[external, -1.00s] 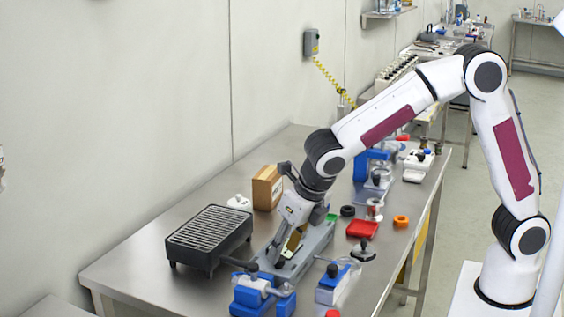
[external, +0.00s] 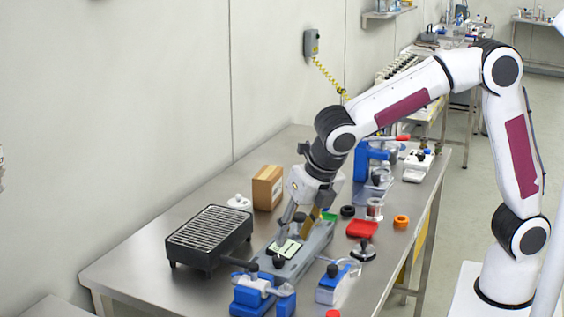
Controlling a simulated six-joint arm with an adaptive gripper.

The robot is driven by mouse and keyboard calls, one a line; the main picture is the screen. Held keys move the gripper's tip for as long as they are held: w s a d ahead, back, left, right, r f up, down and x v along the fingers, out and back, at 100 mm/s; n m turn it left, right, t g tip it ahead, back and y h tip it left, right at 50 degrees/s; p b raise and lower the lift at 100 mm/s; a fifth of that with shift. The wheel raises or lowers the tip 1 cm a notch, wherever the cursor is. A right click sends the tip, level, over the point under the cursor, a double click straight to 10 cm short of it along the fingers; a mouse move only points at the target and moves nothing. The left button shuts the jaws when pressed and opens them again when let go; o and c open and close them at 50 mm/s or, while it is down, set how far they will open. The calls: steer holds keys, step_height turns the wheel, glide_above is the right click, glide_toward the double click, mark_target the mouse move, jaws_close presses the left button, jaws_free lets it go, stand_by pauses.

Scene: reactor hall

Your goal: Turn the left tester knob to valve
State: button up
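The tester (external: 309,250) is a long grey box on the steel table, with a pale display panel (external: 287,247) on its top. A black knob (external: 279,261) stands at its near end, clear of my gripper. My gripper (external: 294,230) points down over the middle and far part of the tester. Its fingers look spread, one grey and one brownish. A dark knob-like piece (external: 300,217) shows between them; I cannot tell whether the fingers touch it. The markings and the knob's pointer direction are too small to read.
Blue clamp devices (external: 262,296) stand in front.

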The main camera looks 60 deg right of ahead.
steer(key=s+d+m, duration=0.1)
steer(key=s+m, duration=0.1)
steer(key=m, duration=0.1)
steer(key=s+d+m+g, duration=0.1)
steer(key=s+m, duration=0.1)
steer(key=m, duration=0.2)
steer(key=s+d+f+m, duration=0.1)
steer(key=s+d+m, duration=0.1)
steer(key=s+m, duration=0.1)
steer(key=shift+s+m, duration=0.1)
steer(key=shift+m, duration=0.3)
steer(key=s+d+r+m+y, duration=0.1)
steer(key=s+d+r+m, duration=0.3)
steer(key=s+d+m, duration=0.7)
steer(key=shift+s+d+m+y, duration=0.35)
steer(key=shift+s+m, duration=1.2)
steer(key=shift+m, duration=0.85)
steer(key=shift+f, duration=0.1)
